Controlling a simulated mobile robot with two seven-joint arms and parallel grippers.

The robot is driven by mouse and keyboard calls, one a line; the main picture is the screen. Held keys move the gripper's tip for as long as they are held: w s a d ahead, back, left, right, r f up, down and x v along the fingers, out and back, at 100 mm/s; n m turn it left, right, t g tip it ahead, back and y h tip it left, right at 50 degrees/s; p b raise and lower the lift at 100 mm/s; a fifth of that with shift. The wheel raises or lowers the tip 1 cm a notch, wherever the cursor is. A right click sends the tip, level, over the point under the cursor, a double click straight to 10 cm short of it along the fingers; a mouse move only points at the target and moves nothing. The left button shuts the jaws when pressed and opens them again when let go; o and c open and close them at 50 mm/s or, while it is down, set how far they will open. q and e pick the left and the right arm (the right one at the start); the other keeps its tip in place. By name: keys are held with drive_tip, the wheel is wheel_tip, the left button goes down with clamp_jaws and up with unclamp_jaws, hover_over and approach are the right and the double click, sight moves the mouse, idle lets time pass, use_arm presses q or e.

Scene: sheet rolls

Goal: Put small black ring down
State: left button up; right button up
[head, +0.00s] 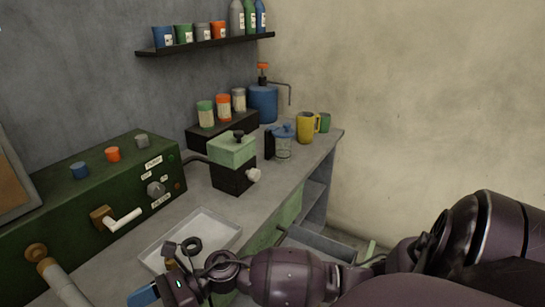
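A small black ring (192,245) shows over the white tray (212,219) on the grey bench. I cannot tell whether it rests on the tray floor or is held just above it. My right gripper (172,277) is at the near edge of the tray, its arm coming in from the right. Dark parts beside the ring and a blue piece (143,296) show near its end. The fingertips are too small and overlapped to tell whether they are open or shut. My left gripper is not in view.
A green machine (95,195) with knobs and a white handle stands left of the tray. A green and black box (233,163) is behind it. A yellow mug (307,127) and a blue-lidded jar (283,142) stand farther back. An open drawer (320,243) lies below the bench.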

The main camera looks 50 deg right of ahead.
drive_tip(key=s+d+f+m+t+h, duration=0.2)
drive_tip(key=d+f+m+t+h, duration=0.3)
drive_tip(key=m, duration=1.1)
drive_tip(key=s+d+f+m+t+h, duration=0.25)
drive_tip(key=d+m+t+h, duration=0.4)
drive_tip(key=m, duration=0.95)
drive_tip(key=s+d+f+m+g+h, duration=0.2)
drive_tip(key=s+f+m, duration=0.3)
drive_tip(key=m, duration=0.3)
drive_tip(key=s+d+f+m+g+h, duration=0.3)
drive_tip(key=s+f+m, duration=0.2)
drive_tip(key=s+m, duration=0.2)
drive_tip(key=shift+d+f+m+h, duration=0.15)
drive_tip(key=shift+f+m+h, duration=0.25)
drive_tip(key=shift+m, duration=0.2)
drive_tip(key=shift+s+g, duration=0.1)
drive_tip(key=shift+g, duration=0.15)
drive_tip(key=shift+r, duration=0.1)
drive_tip(key=shift+c, duration=0.2)
